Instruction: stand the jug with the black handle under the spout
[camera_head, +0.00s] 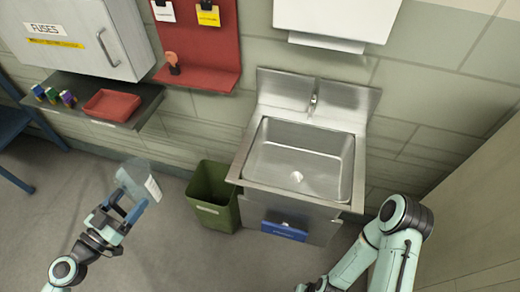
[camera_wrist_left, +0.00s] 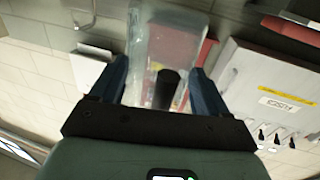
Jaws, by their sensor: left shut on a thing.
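A clear, see-through jug (camera_head: 138,178) with a white label is held at the left of the head view, above the floor and left of the green bin. My left gripper (camera_head: 125,206) is shut on it. In the left wrist view the jug (camera_wrist_left: 165,38) rises between the blue fingers, and its black handle (camera_wrist_left: 166,88) sits between them. The spout (camera_head: 314,101) is a small metal tap at the back of the steel sink (camera_head: 350,198). No jug stands under it. My right arm shows at lower right, but its gripper is out of view.
A green bin (camera_head: 212,190) stands between the jug and the sink. A dark shelf (camera_head: 147,108) with a red tray (camera_head: 109,105), a grey fuse cabinet (camera_head: 95,50) and a red board (camera_head: 205,60) are on the wall. A white dispenser (camera_head: 335,18) hangs above the sink.

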